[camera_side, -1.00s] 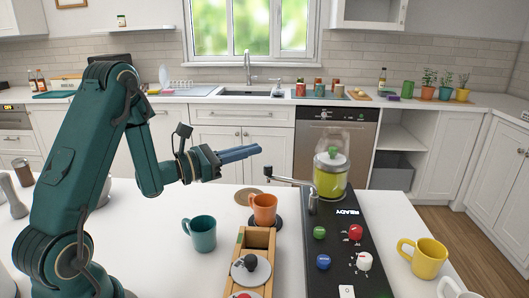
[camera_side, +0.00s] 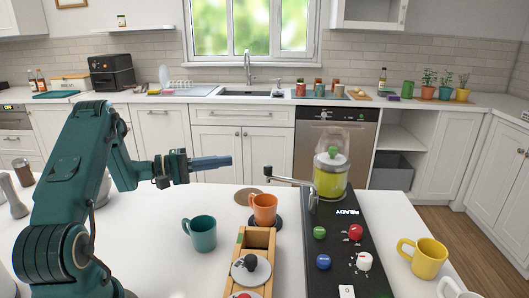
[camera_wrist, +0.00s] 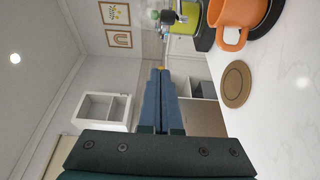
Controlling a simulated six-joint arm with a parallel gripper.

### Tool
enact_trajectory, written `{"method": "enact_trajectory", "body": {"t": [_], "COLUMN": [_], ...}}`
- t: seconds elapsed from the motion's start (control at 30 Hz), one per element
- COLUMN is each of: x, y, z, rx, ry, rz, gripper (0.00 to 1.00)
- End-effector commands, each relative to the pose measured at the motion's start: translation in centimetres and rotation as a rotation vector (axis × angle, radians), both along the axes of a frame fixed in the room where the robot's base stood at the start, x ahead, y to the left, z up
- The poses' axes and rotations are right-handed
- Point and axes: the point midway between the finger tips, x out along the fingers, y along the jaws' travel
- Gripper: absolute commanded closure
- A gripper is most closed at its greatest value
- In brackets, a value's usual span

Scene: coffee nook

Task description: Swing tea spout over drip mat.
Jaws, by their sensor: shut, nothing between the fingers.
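The metal tea spout (camera_side: 290,181) reaches left from its post beside the lidded yellow-green tea tank (camera_side: 331,180). Its tip appears above the orange mug (camera_side: 263,207) in the side view; exact alignment cannot be told. The mug stands on a dark round mat (camera_side: 279,222), probably the drip mat, which also shows in the wrist view (camera_wrist: 273,20). My gripper (camera_side: 229,160) is shut and empty, left of the spout tip and apart from it. Its blue fingers fill the middle of the wrist view (camera_wrist: 160,72).
A cork coaster (camera_side: 246,196) lies bare behind the orange mug. A teal mug (camera_side: 199,233) and a wooden rack (camera_side: 258,240) stand in front. A black control panel (camera_side: 342,245) has several coloured knobs. A yellow mug (camera_side: 424,258) is at right.

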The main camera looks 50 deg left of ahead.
Motion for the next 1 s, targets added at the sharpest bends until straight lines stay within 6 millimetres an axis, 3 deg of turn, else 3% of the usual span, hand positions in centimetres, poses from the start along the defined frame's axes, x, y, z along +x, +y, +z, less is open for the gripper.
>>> {"method": "enact_trajectory", "body": {"t": [0.23, 0.7, 1.0], "x": [1.8, 9.2, 7.5], "y": [-1.0, -4.4, -6.0], "z": [-0.3, -0.3, -0.3], "rx": [0.000, 0.000, -0.005], "ry": [0.000, -0.001, 0.002], "rz": [-0.005, -0.005, 0.000], "gripper": [1.00, 1.00, 1.00]}}
